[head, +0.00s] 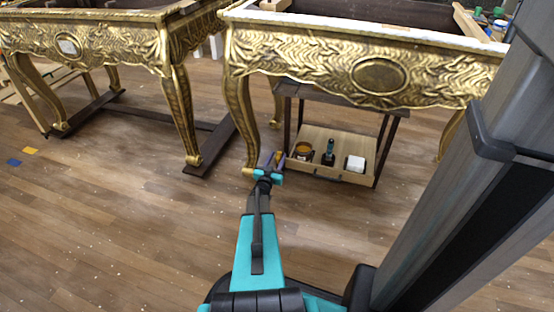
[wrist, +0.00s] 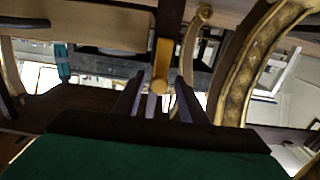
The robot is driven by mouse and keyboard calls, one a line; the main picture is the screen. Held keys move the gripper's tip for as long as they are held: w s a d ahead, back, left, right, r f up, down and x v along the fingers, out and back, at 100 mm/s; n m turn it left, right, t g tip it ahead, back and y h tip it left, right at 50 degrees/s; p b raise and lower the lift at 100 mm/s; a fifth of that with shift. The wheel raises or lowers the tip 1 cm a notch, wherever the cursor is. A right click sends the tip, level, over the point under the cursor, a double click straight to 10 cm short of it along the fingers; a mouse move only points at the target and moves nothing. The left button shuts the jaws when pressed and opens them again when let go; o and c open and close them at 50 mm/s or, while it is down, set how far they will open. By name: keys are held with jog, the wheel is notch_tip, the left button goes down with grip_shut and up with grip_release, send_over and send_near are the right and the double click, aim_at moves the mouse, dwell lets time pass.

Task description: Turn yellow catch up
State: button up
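The yellow catch (wrist: 162,62) shows in the wrist view as a narrow bar on a dark post, with a rounded end low in the picture. My gripper (wrist: 158,100) is open. Its two dark fingers stand to the left and right of the catch's rounded end, with a gap on each side. I cannot tell whether they reach around it in depth. In the head view, my gripper (head: 267,170) is by the left front edge of the small dark cabinet, and the catch cannot be made out clearly there.
A gilt console (head: 380,75) stands over the cabinet; its curved leg (head: 238,110) is close to my gripper and also shows in the wrist view (wrist: 240,75). A wooden drawer (head: 332,174) holds a jar, bottle and white block. Another gilt console (head: 90,45) is left. The foreground floor is clear.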

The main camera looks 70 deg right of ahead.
jog(key=shift+a, duration=0.1)
jog(key=a+p, duration=0.4)
jog(key=a, duration=0.9)
jog(key=shift+s+a, duration=0.3)
jog(key=shift+s, duration=0.1)
